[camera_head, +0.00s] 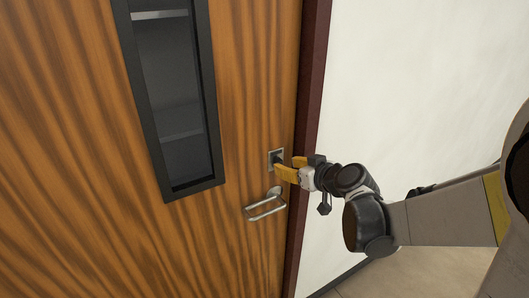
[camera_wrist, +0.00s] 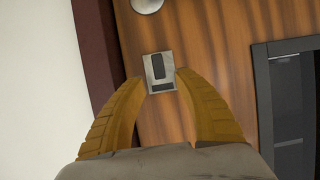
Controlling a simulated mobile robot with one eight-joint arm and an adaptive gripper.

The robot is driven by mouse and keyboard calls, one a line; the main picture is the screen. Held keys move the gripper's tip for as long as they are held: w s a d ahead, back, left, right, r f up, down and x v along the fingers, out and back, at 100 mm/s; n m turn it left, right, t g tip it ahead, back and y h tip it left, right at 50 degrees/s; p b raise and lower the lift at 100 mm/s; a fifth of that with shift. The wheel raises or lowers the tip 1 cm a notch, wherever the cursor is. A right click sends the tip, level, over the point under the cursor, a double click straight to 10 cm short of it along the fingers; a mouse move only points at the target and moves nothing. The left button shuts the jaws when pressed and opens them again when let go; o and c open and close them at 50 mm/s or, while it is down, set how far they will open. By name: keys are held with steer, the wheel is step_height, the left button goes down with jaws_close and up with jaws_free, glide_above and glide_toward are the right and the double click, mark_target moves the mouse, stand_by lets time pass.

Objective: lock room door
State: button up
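The wooden room door (camera_head: 70,150) fills the left of the head view and looks closed against its dark red frame (camera_head: 310,80). A small square metal lock plate (camera_head: 273,154) sits near the door's right edge. In the wrist view the lock plate (camera_wrist: 151,82) shows a dark upright thumb turn (camera_wrist: 157,74) in its middle. My gripper (camera_head: 286,164) has yellow fingers and is at the lock. In the wrist view my gripper (camera_wrist: 161,76) is open, one finger on each side of the plate. I cannot tell whether the fingertips touch it.
A silver lever handle (camera_head: 265,204) is just below the lock in the head view; its round base (camera_wrist: 147,5) shows at the top of the wrist view. A dark-framed window (camera_head: 205,90) is left of the lock. A white wall (camera_head: 420,80) stands right of the frame.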

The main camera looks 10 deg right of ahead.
mark_target(281, 163)
steer(key=b+x, duration=0.1)
steer(key=x, duration=0.4)
steer(key=shift+w+f, duration=0.1)
jaws_close()
